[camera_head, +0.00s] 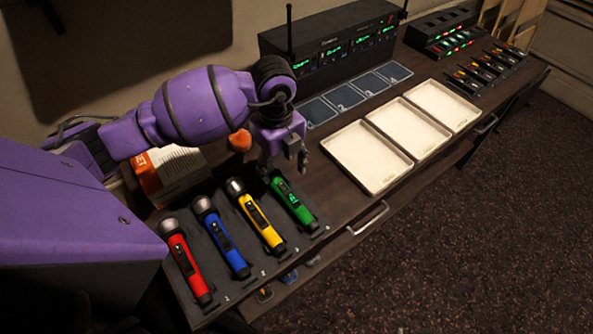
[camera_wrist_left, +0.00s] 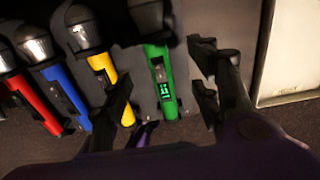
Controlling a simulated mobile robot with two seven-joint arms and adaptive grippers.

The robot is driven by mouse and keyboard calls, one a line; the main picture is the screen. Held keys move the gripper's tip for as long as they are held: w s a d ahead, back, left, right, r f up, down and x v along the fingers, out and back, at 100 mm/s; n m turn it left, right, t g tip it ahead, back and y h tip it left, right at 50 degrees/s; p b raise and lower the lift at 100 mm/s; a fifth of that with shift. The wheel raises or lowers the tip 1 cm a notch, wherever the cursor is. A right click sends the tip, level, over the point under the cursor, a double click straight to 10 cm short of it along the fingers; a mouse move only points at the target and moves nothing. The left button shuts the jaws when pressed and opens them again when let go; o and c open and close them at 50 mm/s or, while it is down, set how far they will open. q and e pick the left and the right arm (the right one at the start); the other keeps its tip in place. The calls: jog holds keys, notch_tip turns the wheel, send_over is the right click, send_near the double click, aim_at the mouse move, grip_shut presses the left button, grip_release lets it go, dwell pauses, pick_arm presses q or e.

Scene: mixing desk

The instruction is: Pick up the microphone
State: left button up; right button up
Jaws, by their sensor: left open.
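Several microphones lie side by side on a dark tray (camera_head: 322,236): red (camera_head: 188,268), blue (camera_head: 228,245), yellow (camera_head: 262,222) and green (camera_head: 294,205). My left gripper (camera_head: 284,164) hangs over the head end of the green microphone, hiding its head in the head view. In the left wrist view, the gripper (camera_wrist_left: 160,92) is open, with the green microphone (camera_wrist_left: 160,68) between its fingers, apart from both as far as I can tell. The yellow microphone (camera_wrist_left: 103,65) is close beside the left finger. My right gripper is out of view.
Three white trays (camera_head: 372,157) lie to the right. Numbered dark pads (camera_head: 340,96) and a receiver with antennas (camera_head: 335,48) stand behind them. An orange and white box (camera_head: 170,172) is behind the microphones, under my left arm. The desk's front edge has drawer handles (camera_head: 368,218).

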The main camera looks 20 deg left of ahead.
aim_at(279, 185)
pick_arm(q)
jog(key=shift+s+f, duration=0.3)
jog(key=shift+f, duration=0.3)
jog(key=shift+s+f, duration=0.25)
jog(key=shift+f, duration=0.55)
jog(key=f, duration=0.4)
jog(key=shift+w+a+f, duration=0.1)
jog(key=shift+a+f, duration=0.1)
jog(key=shift+f, duration=0.15)
jog(key=c, duration=0.9)
grip_shut()
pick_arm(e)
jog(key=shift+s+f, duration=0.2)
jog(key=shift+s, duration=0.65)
